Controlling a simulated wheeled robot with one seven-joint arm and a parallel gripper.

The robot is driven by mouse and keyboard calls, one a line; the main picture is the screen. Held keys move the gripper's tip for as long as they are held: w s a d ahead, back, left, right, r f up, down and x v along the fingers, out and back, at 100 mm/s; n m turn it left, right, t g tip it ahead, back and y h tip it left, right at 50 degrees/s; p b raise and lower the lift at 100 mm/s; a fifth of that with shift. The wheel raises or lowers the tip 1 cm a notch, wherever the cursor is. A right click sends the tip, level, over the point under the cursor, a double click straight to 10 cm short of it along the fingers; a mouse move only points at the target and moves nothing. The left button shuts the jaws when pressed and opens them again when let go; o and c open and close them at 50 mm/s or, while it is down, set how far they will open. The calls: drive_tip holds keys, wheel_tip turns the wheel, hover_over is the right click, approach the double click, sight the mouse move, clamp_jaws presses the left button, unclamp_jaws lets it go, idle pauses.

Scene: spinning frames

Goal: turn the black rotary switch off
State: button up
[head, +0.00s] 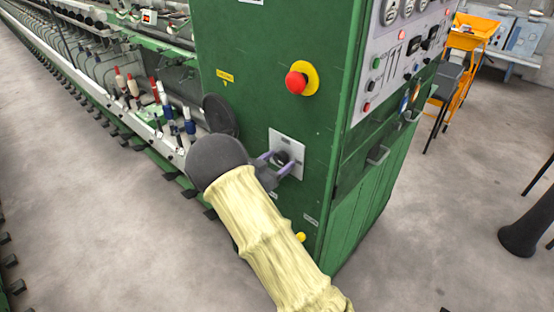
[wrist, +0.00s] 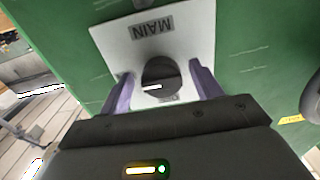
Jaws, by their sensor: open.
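The black rotary switch (head: 283,157) sits on a pale square plate (head: 290,140) on the side of a green cabinet. In the wrist view the round black knob (wrist: 161,72) shows a short white mark, and the plate (wrist: 196,30) bears a "MAIN" label, upside down in that view. My gripper (head: 277,163) is at the plate with its purple fingers apart. In the wrist view my open gripper (wrist: 162,88) has one finger on each side of the knob, with visible gaps. I cannot tell how deep the fingertips reach.
A red emergency button (head: 297,82) on a yellow base is above the switch. A control panel (head: 400,60) with buttons and gauges is around the cabinet's right corner. Spinning machinery with bobbins (head: 160,95) runs along the left. The concrete floor (head: 110,220) is clear at lower left.

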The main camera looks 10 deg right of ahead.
drive_tip(key=shift+s+a, duration=0.1)
drive_tip(key=c, duration=1)
drive_tip(key=shift+n, duration=0.4)
drive_tip(key=n+p, duration=0.1)
drive_tip(key=n, duration=0.2)
drive_tip(key=shift+r, duration=0.15)
drive_tip(key=n+p, duration=0.2)
drive_tip(key=n, duration=0.2)
drive_tip(key=shift+r+n, duration=0.1)
drive_tip(key=shift+n, duration=0.3)
drive_tip(key=n+p, duration=0.2)
drive_tip(key=n, duration=0.3)
drive_tip(key=shift+n, duration=0.3)
drive_tip(key=shift+n+p, duration=0.85)
drive_tip(key=shift+n, duration=1.05)
